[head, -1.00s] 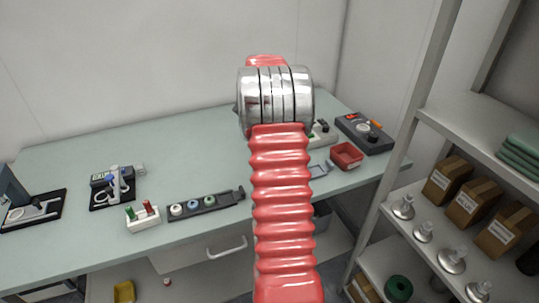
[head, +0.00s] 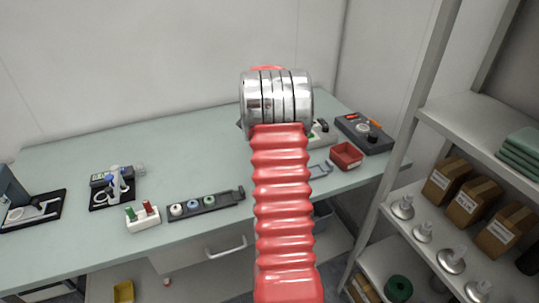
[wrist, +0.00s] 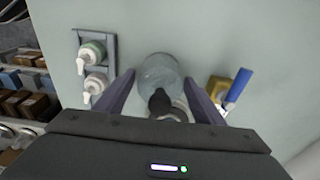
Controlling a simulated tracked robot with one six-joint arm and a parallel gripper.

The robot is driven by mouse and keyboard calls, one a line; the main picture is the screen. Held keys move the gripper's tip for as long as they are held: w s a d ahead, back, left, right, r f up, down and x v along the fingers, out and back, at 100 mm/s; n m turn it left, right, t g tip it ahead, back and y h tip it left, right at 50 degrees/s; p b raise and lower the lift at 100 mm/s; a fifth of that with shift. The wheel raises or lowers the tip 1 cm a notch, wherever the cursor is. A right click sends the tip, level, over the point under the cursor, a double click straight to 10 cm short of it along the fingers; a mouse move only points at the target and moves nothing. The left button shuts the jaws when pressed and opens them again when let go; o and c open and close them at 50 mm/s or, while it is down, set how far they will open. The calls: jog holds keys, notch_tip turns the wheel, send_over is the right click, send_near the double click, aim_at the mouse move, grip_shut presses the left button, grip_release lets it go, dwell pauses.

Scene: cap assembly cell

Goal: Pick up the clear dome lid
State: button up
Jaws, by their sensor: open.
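In the wrist view a clear, bluish, rounded piece (wrist: 158,72), which looks like the clear dome lid, shows between and just beyond my fingers. A dark knob-like part (wrist: 160,102) is in front of it; I cannot tell whether it belongs to the lid. My gripper (wrist: 160,88) is open, with one dark finger on either side of the piece. I cannot tell whether either finger touches it. In the head view my red arm hides the gripper and the lid.
In the wrist view a tray with white pump tops (wrist: 92,68) lies left and a blue-handled tool (wrist: 238,86) right. In the head view a red bin (head: 346,156), a dark device (head: 364,132) and a rack (head: 207,202) stand on the table; shelves (head: 478,130) are at right.

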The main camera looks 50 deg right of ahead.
jog(key=shift+c, duration=0.4)
jog(key=c, duration=0.9)
notch_tip(320, 180, up, 10)
jog(key=shift+r, duration=0.1)
dwell(0.4)
